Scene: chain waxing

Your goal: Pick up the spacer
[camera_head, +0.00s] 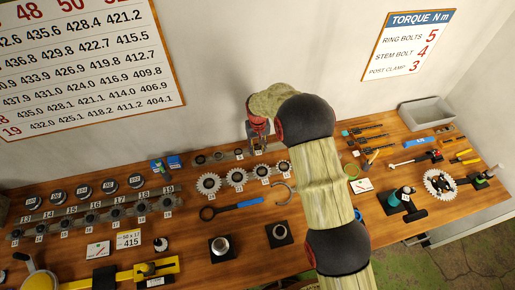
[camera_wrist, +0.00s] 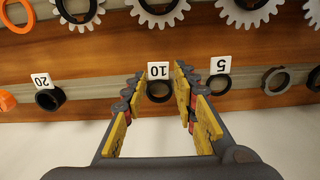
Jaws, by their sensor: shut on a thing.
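The spacers are dark rings on the upper rail at the back of the bench. In the wrist view, the ring at the upside-down "10" label (camera_wrist: 158,70) is a black spacer (camera_wrist: 159,93) between my fingertips. My gripper (camera_wrist: 157,84) is shut on it with yellow-padded fingers at both sides. The spacer still appears at its rail place. Neighbouring spacers show at the "5" label (camera_wrist: 220,84) and the "20" label (camera_wrist: 49,98). In the head view, my gripper (camera_head: 258,132) points down at the rail, and my arm hides part of it.
White toothed sprockets (camera_head: 208,184) stand in a row just in front of the rail. A blue-handled tool (camera_head: 235,208) lies before them. The wall is close behind the rail. Tools and a grey bin (camera_head: 427,113) are at the right.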

